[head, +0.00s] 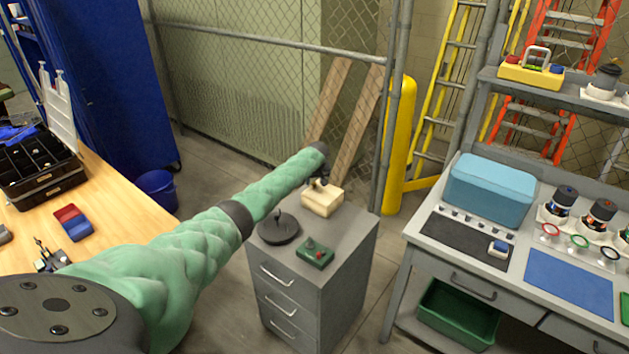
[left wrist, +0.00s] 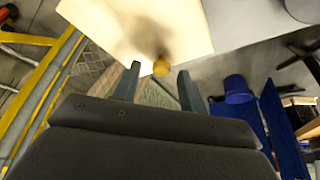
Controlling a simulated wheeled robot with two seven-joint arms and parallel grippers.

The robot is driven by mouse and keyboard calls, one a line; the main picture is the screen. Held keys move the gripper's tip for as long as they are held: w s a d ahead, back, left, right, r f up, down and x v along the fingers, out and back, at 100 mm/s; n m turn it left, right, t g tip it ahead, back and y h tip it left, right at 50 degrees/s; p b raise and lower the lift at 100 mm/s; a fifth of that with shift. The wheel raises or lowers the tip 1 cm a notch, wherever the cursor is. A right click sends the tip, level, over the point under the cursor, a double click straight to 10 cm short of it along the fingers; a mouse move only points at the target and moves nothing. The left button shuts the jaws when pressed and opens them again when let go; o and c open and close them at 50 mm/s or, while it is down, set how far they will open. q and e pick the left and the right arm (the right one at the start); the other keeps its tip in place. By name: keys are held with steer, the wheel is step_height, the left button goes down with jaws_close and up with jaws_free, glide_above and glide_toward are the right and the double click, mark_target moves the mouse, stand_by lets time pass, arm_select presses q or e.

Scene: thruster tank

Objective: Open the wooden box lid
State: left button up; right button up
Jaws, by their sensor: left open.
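The small pale wooden box (head: 322,202) sits on top of the grey drawer cabinet, and its lid looks closed. In the left wrist view the wooden box (left wrist: 110,28) fills the upper middle, with a round yellow-brown knob (left wrist: 161,67) at its near edge. My left gripper (head: 318,184) is at the box, reached over from the left. In the wrist view its two fingers (left wrist: 158,73) are open, one on each side of the knob. I cannot tell whether they touch it. My right gripper is not in view.
A wooden table (head: 112,222) is at left.

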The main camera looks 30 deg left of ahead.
arm_select(q)
steer(key=shift+a+f, duration=0.15)
steer(key=shift+f, duration=0.1)
